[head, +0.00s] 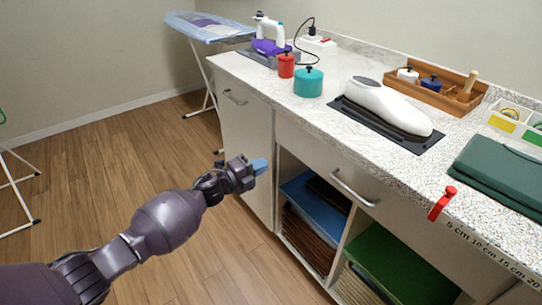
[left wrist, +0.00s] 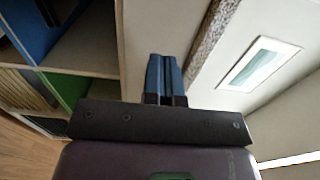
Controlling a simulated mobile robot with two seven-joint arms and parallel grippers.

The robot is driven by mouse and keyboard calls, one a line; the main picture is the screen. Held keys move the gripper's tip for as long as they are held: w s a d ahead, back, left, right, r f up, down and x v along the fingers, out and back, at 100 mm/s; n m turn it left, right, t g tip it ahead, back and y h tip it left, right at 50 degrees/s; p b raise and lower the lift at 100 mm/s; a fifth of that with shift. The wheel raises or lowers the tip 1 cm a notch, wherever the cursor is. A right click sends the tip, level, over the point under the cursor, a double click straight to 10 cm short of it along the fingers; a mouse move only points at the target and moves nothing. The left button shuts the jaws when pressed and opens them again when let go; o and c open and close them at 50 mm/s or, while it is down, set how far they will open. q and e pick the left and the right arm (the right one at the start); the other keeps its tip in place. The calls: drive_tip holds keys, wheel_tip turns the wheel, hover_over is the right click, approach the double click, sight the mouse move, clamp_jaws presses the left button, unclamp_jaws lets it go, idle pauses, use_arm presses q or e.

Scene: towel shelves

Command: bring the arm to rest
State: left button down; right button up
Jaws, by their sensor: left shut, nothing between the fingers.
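My left arm comes in from the lower left in the head view, stretched toward the cabinet front. My left gripper (head: 260,166) has blue fingertips and is in front of the cabinet, left of the open shelf and below the counter edge. In the left wrist view its two blue fingers (left wrist: 165,77) are pressed together with nothing between them. It appears apart from the cabinet, though the exact gap is hard to tell. My right gripper is in neither view.
The speckled counter (head: 330,119) holds a red pot (head: 286,66), a teal pot (head: 309,83), a white iron-like device (head: 387,106) and green folded cloth (head: 503,178).

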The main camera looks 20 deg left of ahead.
use_arm(q)
drive_tip(key=shift+s+a, duration=0.1)
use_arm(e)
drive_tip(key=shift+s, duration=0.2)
use_arm(q)
drive_tip(key=s+r+n+t+y+p, duration=0.1)
drive_tip(key=s+r+n+t+y, duration=0.3)
drive_tip(key=n, duration=0.7)
drive_tip(key=s+a+f+n+g+y+p, duration=0.2)
drive_tip(key=s+f+n, duration=0.1)
drive_tip(key=s, duration=1)
drive_tip(key=s+a+f+n+g+y+p, duration=0.2)
drive_tip(key=s+n, duration=0.4)
drive_tip(key=s, duration=0.8)
drive_tip(key=s+a+f+n+g+y+p, duration=0.3)
drive_tip(key=s+f+n, duration=0.1)
drive_tip(key=s, duration=1)
drive_tip(key=shift+s, duration=0.25)
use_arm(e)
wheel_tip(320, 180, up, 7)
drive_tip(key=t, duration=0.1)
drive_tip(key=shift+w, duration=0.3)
use_arm(q)
drive_tip(key=shift+f, duration=0.1)
